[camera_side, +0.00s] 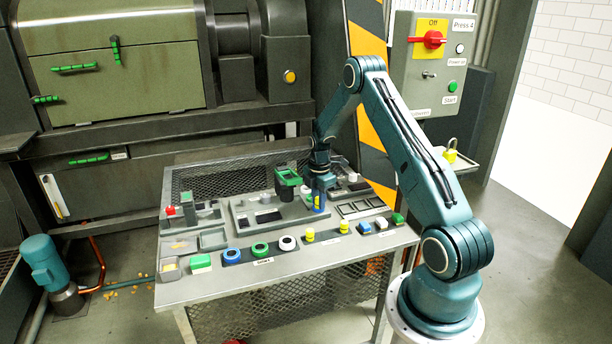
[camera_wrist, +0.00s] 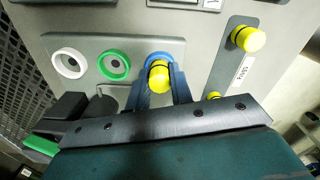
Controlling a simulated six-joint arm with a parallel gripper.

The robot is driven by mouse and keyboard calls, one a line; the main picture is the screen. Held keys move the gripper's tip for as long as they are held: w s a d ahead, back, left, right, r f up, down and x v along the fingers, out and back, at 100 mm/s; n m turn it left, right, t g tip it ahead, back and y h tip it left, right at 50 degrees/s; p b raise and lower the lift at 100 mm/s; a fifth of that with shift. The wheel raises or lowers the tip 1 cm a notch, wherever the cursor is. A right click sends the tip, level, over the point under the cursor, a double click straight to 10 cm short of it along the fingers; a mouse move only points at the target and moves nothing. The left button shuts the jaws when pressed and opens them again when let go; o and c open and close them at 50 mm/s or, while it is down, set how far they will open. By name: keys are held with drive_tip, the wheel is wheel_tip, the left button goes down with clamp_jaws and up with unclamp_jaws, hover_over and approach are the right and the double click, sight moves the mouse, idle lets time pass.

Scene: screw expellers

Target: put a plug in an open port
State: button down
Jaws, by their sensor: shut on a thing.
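My gripper (camera_wrist: 159,80) has its two blue fingers closed on a yellow plug (camera_wrist: 158,76) in the wrist view. The plug overlaps a blue ring port (camera_wrist: 160,57), whose rim shows behind it; whether the plug is above it or in it cannot be told. A green ring port (camera_wrist: 114,66) and a white ring port (camera_wrist: 68,63) lie to its left on the same grey plate, with nothing in them. In the side view my gripper (camera_side: 318,203) points down over the bench, with a little yellow showing between the fingers.
A second yellow plug (camera_wrist: 248,39) stands on a strip labelled for plugs, right of the ports; another yellow piece (camera_wrist: 213,96) is partly hidden by my gripper. In the side view the bench (camera_side: 285,278) is crowded.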

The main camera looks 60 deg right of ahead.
drive_tip(key=c, duration=2.2)
unclamp_jaws()
drive_tip(key=shift+s+a+f, duration=0.1)
drive_tip(key=shift+s+f, duration=0.05)
drive_tip(key=shift+f, duration=0.65)
drive_tip(key=c, duration=1.4)
unclamp_jaws()
drive_tip(key=shift+o, duration=1.9)
drive_tip(key=shift+s, duration=0.1)
drive_tip(key=shift+r, duration=0.1)
drive_tip(key=shift+c, duration=0.3)
drive_tip(key=shift+r, duration=0.35)
drive_tip(key=shift+c, duration=0.9)
drive_tip(key=o, duration=0.4)
drive_tip(key=shift+r, duration=0.45)
drive_tip(key=shift+w+r, duration=0.15)
drive_tip(key=shift+r, duration=0.55)
drive_tip(key=shift+w+r, duration=0.1)
drive_tip(key=shift+r, duration=2.95)
